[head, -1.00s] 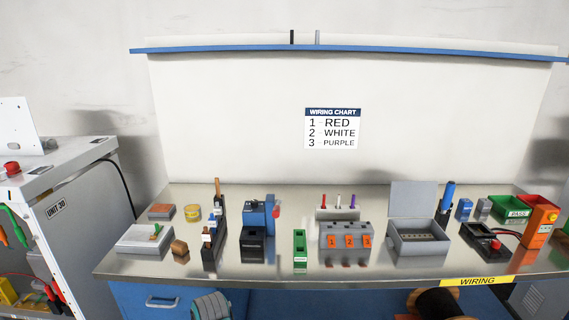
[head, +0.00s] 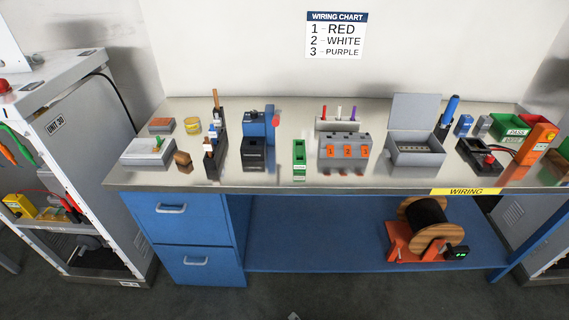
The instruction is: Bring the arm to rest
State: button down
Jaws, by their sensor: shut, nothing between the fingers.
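My gripper is not in view. No arm link shows clearly over the workbench (head: 300,188). A small grey tip pokes up at the bottom edge of the head view, too little to tell what it is. The bench top carries its things standing apart: a grey block with orange number tiles 1, 2, 3 (head: 344,148), an open grey box (head: 416,153), a green block (head: 299,161), a black and blue device (head: 256,150) and a dark tool rack (head: 214,160).
A grey cabinet marked UNIT 30 (head: 75,130) stands at the left. Blue drawers (head: 185,235) are under the bench's left side. A cable spool (head: 427,225) sits on the blue lower shelf (head: 310,245). The wiring chart (head: 335,36) hangs behind. The floor in front looks clear.

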jog(key=s+d+r+n+t, duration=0.1)
jog(key=s+d+r, duration=0.25)
jog(key=s, duration=0.25)
jog(key=s+d+r+n+t+h, duration=0.1)
jog(key=s+d+r+n, duration=0.1)
jog(key=s+d, duration=0.3)
jog(key=s+d+r+n+t, duration=0.1)
jog(key=s+d+r, duration=0.1)
jog(key=s, duration=0.5)
jog(key=s+d+r+n+t+h, duration=0.1)
jog(key=s+d+r+n, duration=0.1)
jog(key=s+r, duration=0.4)
jog(key=s+d+r+n+t+h, duration=0.1)
jog(key=s+r, duration=0.6)
jog(key=r, duration=0.7)
jog(key=shift+d+r+n+t, duration=0.2)
jog(key=shift+d+n+t, duration=0.4)
jog(key=shift+d, duration=0.25)
